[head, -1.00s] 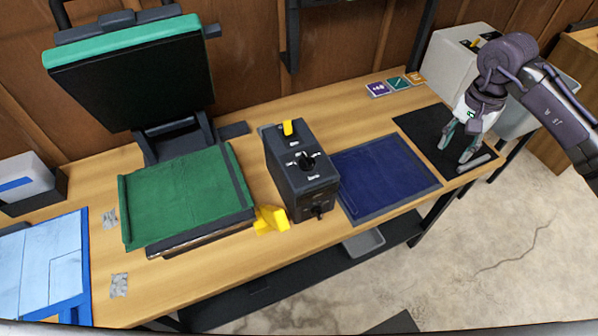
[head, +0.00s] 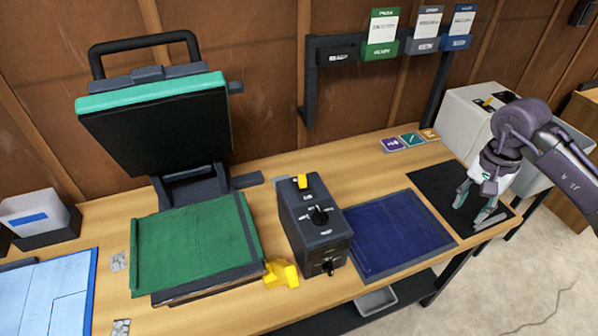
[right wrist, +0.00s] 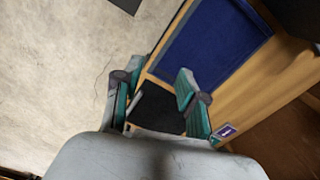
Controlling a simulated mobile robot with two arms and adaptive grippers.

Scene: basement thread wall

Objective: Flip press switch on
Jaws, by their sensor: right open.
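The heat press (head: 160,110) stands on the left of the workbench with its lid raised and a green cloth (head: 190,243) on its lower bed. Beside it is a dark control box (head: 315,225) with a yellow switch (head: 301,181) on top and a black knob (head: 319,215). I cannot read the switch's position. My right gripper (head: 474,207) is open and empty over the black mat (head: 445,188), well to the right of the box. In the right wrist view its spread fingers (right wrist: 152,100) show nothing between them. My left gripper is out of view.
A blue mat (head: 397,233) lies between the box and the black mat. A yellow piece (head: 281,273) sits at the box's front left. A white machine (head: 470,115) with a yellow switch stands at the right. Card holders (head: 380,48) hang on the wall.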

